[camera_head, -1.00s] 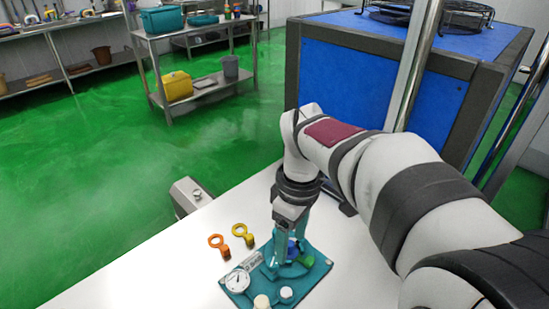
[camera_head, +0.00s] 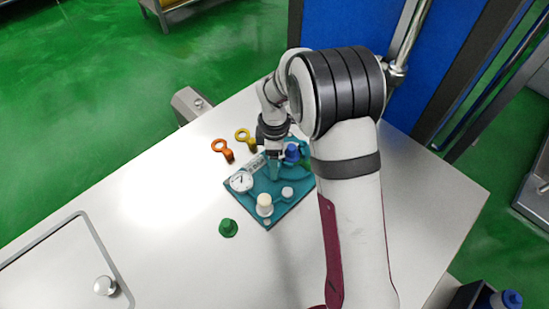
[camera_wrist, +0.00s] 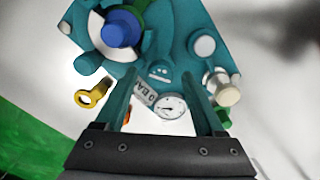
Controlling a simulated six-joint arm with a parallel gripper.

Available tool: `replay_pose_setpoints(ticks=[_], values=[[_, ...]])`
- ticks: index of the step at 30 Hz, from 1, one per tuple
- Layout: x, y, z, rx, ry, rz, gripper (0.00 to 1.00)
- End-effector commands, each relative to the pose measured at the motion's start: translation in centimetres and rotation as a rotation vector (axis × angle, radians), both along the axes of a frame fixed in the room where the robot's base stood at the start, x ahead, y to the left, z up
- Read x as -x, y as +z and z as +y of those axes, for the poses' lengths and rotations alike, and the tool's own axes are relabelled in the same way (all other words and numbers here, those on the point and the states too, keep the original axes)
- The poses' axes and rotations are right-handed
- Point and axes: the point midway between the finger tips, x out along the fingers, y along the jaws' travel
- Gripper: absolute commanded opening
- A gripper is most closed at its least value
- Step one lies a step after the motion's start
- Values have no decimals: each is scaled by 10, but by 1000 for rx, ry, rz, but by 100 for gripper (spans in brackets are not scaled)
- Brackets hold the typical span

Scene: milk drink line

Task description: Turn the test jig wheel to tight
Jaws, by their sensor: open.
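The test jig is a teal plate (camera_head: 278,196) on the white table, with a round white dial gauge (camera_head: 241,181) at its left. A blue round knob (camera_head: 292,153) stands at its far side; in the wrist view the blue knob (camera_wrist: 121,28) sits at upper left with a green part (camera_wrist: 152,14) beside it. I cannot tell the wheel's setting. My gripper (camera_head: 273,170) is over the jig, its teal fingers apart and empty. In the wrist view my gripper (camera_wrist: 158,86) shows the gauge (camera_wrist: 171,107) below and between its fingers, with the blue knob outside them.
An orange ring-ended piece (camera_head: 222,148) and a yellow one (camera_head: 245,139) lie beyond the jig. A cream-topped post (camera_head: 264,204) and a white cap (camera_head: 287,192) rise from the plate. A green knob-shaped piece (camera_head: 228,228) stands on the table; the left front is clear.

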Motion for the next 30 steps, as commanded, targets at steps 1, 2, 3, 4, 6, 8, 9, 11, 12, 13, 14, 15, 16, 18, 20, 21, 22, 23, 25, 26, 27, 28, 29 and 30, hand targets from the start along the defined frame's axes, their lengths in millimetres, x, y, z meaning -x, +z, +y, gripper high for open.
replay_pose_setpoints(ticks=[1, 2, 3, 4, 6, 8, 9, 11, 12, 13, 14, 15, 16, 18, 20, 21, 22, 23, 25, 26, 27, 28, 29, 30], values=[[0, -1, 0, 0, 0, 0, 71], [0, -2, 0, 0, 0, 0, 71], [0, -2, 0, 0, 0, 0, 71], [0, -1, 0, 0, 0, 0, 71], [0, -1, 0, 0, 0, 0, 71], [0, -1, 0, 0, 0, 0, 67], [0, -1, 0, 0, 0, 0, 60], [0, -1, 0, 0, 0, 0, 49], [0, -1, 0, 0, 0, 0, 42], [0, -1, 0, 0, 0, 0, 37], [0, -1, 0, 0, 0, 0, 31], [0, -1, 0, 0, 0, 0, 24], [0, -1, 0, 0, 0, 0, 19], [0, -1, 0, 0, 0, 0, 6], [0, -1, 0, 0, 0, 0, 0], [0, -1, 0, 0, 0, 0, 0], [0, -1, 0, 0, 0, 0, 0], [0, -1, 0, 0, -1, 0, 0], [0, -1, 0, 0, -4, 0, 0], [0, -1, 0, 0, -6, 0, 0], [0, -1, 0, 0, -12, 0, 0], [0, -1, 0, 0, -18, 0, 0], [0, -1, 0, 0, -26, 1, 0], [0, -1, 0, 0, -39, 1, 0]])
